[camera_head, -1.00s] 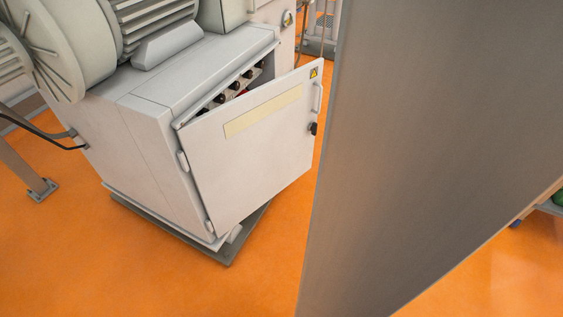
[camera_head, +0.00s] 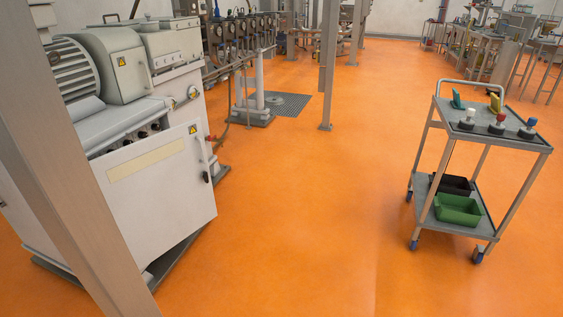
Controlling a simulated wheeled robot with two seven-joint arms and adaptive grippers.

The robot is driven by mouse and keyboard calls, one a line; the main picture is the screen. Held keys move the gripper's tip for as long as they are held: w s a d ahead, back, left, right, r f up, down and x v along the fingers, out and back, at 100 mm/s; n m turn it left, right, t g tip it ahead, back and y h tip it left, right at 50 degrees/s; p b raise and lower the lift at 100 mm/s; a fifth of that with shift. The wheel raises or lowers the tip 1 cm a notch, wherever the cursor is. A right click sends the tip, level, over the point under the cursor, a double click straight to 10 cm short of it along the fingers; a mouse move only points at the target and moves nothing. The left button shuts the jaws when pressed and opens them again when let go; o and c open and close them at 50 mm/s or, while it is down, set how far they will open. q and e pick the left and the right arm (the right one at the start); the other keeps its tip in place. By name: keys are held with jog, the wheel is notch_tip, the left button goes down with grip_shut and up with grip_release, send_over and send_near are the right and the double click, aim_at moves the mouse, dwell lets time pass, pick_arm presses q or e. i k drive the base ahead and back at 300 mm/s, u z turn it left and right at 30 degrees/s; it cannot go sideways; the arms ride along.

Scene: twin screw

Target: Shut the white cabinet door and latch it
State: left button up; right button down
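The white cabinet door (camera_head: 165,190) is at the left in the head view. It stands partly open, with a gap along its top through which dark knobs (camera_head: 142,134) on the cabinet's inner panel show. A yellow warning sign, a pale handle (camera_head: 203,148) and a dark latch knob (camera_head: 206,176) are along its right edge. The cabinet (camera_head: 28,200) stands beneath grey machinery. A grey post crosses in front of the door's left part and hides it there. Neither of my grippers shows in the view.
The grey post (camera_head: 75,170) stands close in front of the cabinet. More machines line the back.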

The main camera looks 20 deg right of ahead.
aim_at(153, 188)
jog(key=z, duration=0.6)
jog(key=i, duration=0.65)
jog(key=z, duration=0.55)
jog(key=i, duration=1.1)
jog(key=u, duration=0.7)
jog(key=i, duration=0.75)
jog(key=u, duration=0.8)
